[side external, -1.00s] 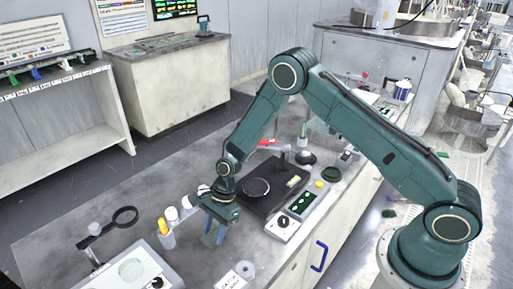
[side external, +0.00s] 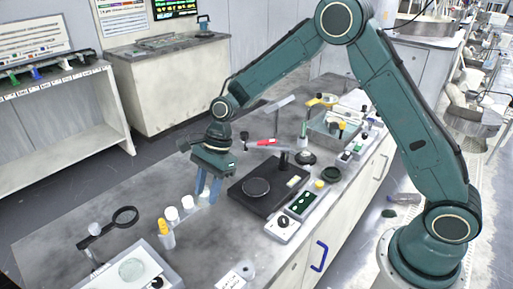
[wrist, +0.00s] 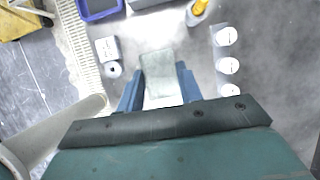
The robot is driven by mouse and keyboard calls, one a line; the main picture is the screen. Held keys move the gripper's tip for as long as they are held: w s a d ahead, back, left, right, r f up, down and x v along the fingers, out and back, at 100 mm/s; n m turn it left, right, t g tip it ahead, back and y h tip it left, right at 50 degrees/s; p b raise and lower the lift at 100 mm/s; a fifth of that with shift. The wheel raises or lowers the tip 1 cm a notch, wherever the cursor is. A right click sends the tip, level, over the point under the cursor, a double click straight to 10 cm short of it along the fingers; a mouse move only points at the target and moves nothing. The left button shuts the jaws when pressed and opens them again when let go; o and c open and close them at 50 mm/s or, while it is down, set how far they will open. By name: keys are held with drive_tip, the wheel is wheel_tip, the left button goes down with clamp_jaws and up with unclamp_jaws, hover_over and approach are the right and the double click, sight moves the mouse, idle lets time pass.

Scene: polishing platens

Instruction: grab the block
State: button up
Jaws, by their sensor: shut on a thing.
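My gripper (side external: 208,195) is shut on a pale grey-green block (wrist: 158,76), over the bench to the left of the black polishing platen. In the wrist view the block sits between the two blue fingers of my gripper (wrist: 159,88), and its far end sticks out past the fingertips. In the side external view the block is mostly hidden by the fingers and too small to make out well.
White-capped bottles (wrist: 228,65) stand in a row close beside my gripper, near a yellow-capped bottle (side external: 164,230). A black platen unit (side external: 250,200) stands to the right. A magnifier (side external: 124,217) stands at the front left. Bare bench lies behind the bottles.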

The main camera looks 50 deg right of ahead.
sight(203, 196)
drive_tip(key=shift+r, duration=1.65)
drive_tip(key=shift+d+f, duration=0.1)
